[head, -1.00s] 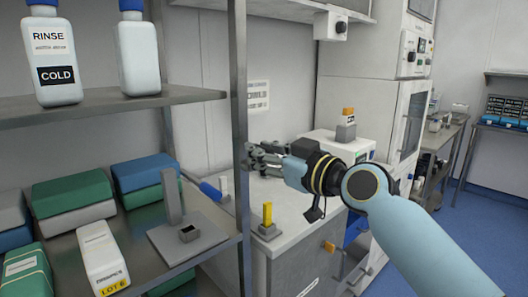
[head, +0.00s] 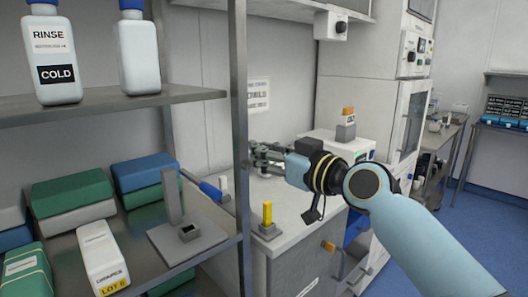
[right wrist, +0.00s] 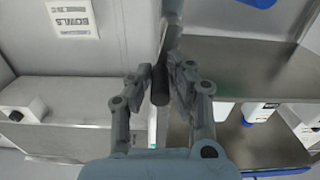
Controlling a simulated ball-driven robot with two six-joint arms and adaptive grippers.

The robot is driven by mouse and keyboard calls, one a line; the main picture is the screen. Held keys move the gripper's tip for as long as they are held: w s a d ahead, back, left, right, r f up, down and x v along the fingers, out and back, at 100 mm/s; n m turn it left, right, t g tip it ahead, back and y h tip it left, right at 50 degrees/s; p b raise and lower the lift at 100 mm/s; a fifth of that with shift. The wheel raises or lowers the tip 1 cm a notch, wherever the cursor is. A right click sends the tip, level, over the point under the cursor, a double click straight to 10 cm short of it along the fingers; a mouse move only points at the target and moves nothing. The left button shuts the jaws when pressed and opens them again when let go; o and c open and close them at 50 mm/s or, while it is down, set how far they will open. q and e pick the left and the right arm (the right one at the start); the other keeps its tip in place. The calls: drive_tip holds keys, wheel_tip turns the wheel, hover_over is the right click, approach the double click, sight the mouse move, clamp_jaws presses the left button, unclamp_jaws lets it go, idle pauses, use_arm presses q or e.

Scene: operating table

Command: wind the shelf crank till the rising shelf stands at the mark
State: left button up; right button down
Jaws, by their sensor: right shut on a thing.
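My right gripper (head: 256,158) is beside the metal upright of the shelf rack, above the white worktop. In the right wrist view its two fingers (right wrist: 163,78) are closed on a dark, round crank handle (right wrist: 160,88). The handle hangs off a grey metal part above it; in the head view it is hidden behind the upright and fingers. The rack has an upper shelf (head: 105,105) and a lower shelf (head: 212,228). I cannot tell which shelf rises, and I cannot make out the mark. My left gripper is not in view.
Two white bottles (head: 137,55) stand on the upper shelf. Green and blue boxes (head: 70,190) and a white carton (head: 103,255) lie on the lower one.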

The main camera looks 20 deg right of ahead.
drive_tip(key=shift+w+d+f+m, duration=0.2)
drive_tip(key=shift+d+f+m, duration=0.4)
drive_tip(key=shift+m, duration=1.7)
drive_tip(key=shift+w+d+f+m, duration=0.15)
drive_tip(key=shift+d+f+m, duration=0.4)
drive_tip(key=shift+m, duration=1.75)
drive_tip(key=shift+w+d+f+m, duration=0.3)
drive_tip(key=shift+f+m, duration=0.45)
drive_tip(key=shift+m, duration=1.55)
drive_tip(key=shift+s+f, duration=0.1)
drive_tip(key=shift+s, duration=0.05)
drive_tip(key=c, duration=1.2)
unclamp_jaws()
drive_tip(key=shift+d, duration=0.1)
drive_tip(key=shift+c, duration=0.2)
drive_tip(key=v, duration=1.2)
